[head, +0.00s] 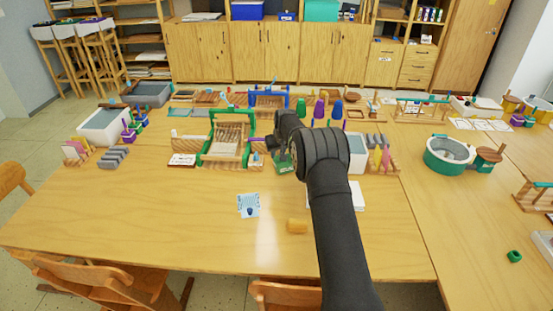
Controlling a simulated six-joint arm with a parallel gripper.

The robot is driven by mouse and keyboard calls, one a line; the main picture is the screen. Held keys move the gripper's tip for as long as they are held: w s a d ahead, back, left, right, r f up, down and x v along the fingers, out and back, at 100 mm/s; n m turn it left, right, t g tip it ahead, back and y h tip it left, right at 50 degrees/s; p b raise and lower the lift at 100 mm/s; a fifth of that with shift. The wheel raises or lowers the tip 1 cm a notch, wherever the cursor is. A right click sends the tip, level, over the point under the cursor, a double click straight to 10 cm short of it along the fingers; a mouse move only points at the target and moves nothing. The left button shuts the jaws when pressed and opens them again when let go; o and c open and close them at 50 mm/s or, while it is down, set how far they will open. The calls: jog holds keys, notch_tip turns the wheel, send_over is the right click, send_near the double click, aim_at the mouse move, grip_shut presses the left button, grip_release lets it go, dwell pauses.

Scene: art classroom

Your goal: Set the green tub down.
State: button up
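A green block-like thing (285,168) with a pale mark shows just below my gripper (279,150), partly hidden by my wrist. I cannot tell whether it is a tub, or whether it is held or standing on the table. My gripper is small here and mostly covered by my own arm, so its fingers are unclear. A large round green tub (432,163) with a grey inside stands upright on the right table, well apart from my gripper.
A green-framed loom (208,155) stands left of my gripper, and a blue-framed one (269,102) behind. Purple and green cones (319,110) stand behind my arm. The front left tabletop (130,215) is clear.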

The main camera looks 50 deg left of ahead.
aim_at(275, 163)
jog(key=shift+v, duration=1.85)
jog(key=x, duration=1.2)
jog(key=shift+f, duration=0.15)
jog(key=shift+r, duration=0.2)
jog(key=v, duration=1.2)
jog(key=x, duration=1.2)
jog(key=shift+f, duration=0.25)
notch_tip(275, 163, up, 22)
jog(key=w+d+m+t, duration=0.1)
jog(key=w+d+m, duration=0.2)
jog(key=w+d, duration=2)
jog(key=shift+m+h, duration=0.4)
